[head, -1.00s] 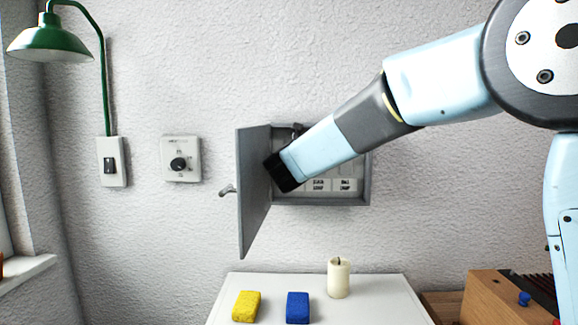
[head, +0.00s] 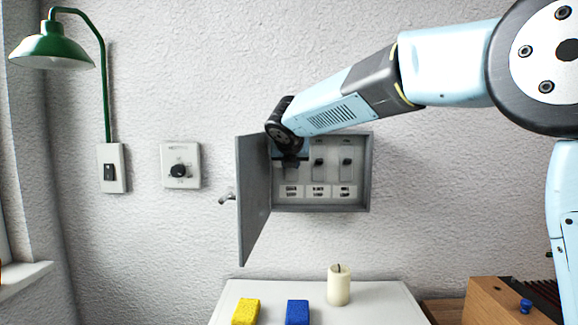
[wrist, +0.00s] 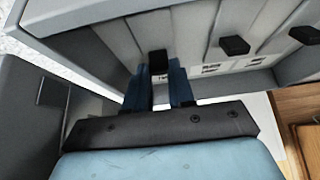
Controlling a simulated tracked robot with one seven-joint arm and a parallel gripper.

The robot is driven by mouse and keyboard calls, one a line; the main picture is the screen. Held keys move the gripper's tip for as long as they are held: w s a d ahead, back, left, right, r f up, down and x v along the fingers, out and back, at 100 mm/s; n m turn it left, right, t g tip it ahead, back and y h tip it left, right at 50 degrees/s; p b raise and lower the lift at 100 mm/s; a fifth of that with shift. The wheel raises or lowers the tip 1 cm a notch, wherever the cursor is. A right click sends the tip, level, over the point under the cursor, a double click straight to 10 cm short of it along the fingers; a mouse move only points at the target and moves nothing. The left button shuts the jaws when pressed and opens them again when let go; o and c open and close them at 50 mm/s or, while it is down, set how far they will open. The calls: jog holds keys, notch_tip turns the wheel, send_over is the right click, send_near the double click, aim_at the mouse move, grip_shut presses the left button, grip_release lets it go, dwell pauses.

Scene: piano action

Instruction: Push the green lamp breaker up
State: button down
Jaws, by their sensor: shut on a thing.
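The open grey breaker box (head: 366,185) on the wall holds three breakers with black levers in a row. The labels below them are too small to read, so I cannot tell which one is the green lamp's. My gripper (wrist: 163,80) is at the leftmost breaker, its two blue fingers shut on the black leftmost lever (wrist: 158,59). In the head view my wrist hides most of that breaker. The middle lever (head: 319,162) and right lever (head: 347,161) are in plain view, clear of my gripper. The green lamp (head: 54,48) hangs at the upper left.
The box door (head: 253,205) stands open on the left, close beside my gripper. A wall switch (head: 110,170) and a dial (head: 180,168) are further left. Below stand a candle (head: 339,287), a yellow sponge (head: 246,311) and a blue sponge (head: 297,312) on a white top.

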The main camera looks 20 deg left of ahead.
jog(key=shift+w+a+r+g+h, duration=0.1)
jog(key=shift+w+r+g+h, duration=0.15)
jog(key=shift+g, duration=0.5)
jog(key=shift+r+g+h, duration=0.15)
jog(key=shift+r+g, duration=0.15)
jog(key=shift+g, duration=0.4)
jog(key=shift+w+a+r+g+h, duration=0.1)
jog(key=shift+w+r+g+h, duration=0.15)
jog(key=shift+g, duration=0.5)
jog(key=shift+r, duration=0.1)
jog(key=c, duration=1)
grip_release()
jog(key=shift+o, duration=0.2)
jog(key=shift+d, duration=0.1)
jog(key=v, duration=1.3)
jog(key=shift+s+r, duration=0.15)
jog(key=shift+r, duration=0.15)
